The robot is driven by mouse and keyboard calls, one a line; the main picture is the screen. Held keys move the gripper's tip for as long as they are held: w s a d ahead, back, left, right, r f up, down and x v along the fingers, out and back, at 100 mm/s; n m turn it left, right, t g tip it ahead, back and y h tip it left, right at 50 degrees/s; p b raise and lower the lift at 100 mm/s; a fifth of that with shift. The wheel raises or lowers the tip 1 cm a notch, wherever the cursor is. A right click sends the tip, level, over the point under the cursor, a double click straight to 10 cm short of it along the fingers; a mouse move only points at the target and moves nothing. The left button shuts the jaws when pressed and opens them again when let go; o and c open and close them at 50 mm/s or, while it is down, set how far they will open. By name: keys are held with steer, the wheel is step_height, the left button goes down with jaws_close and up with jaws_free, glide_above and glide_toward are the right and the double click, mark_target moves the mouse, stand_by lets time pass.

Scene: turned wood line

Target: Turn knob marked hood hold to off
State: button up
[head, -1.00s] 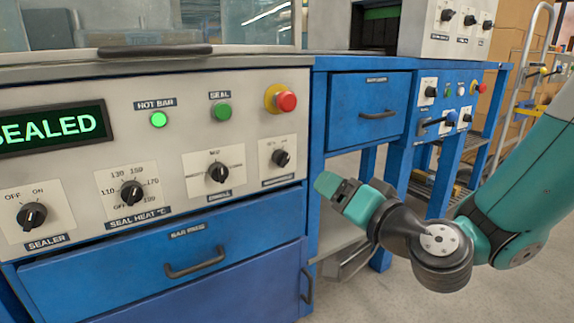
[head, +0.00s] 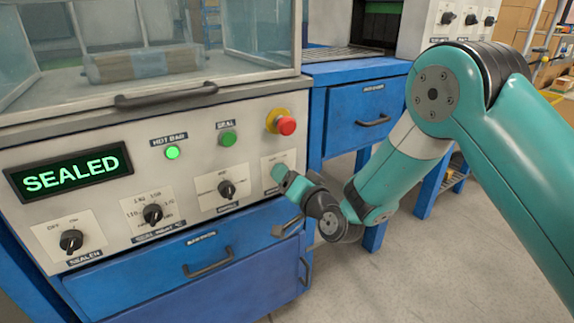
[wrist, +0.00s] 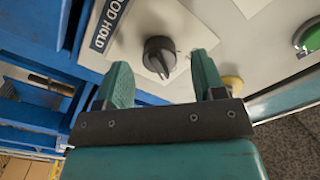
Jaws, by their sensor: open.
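The hood hold knob (wrist: 159,55) is a black rotary knob on a pale plate, in the upper middle of the wrist view. Its label reading "OOD HOLD" (wrist: 109,22) is beside it, partly cut off. My gripper (wrist: 163,78) is open, with one teal finger on each side of the knob in that picture and the fingertips a little short of it. I cannot tell whether they touch. In the head view my gripper (head: 281,178) is at the right end of the control panel and hides the knob there.
The panel (head: 120,150) also carries a red stop button (head: 286,125), a green seal button (head: 228,138), a lit hot bar lamp (head: 172,153), a "SEALED" display (head: 72,173) and several other knobs. Below are blue drawers with a handle (head: 208,263). A blue cabinet (head: 355,105) stands to the right.

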steer(key=shift+w+a, duration=0.25)
steer(key=shift+w, duration=0.1)
steer(key=c, duration=0.9)
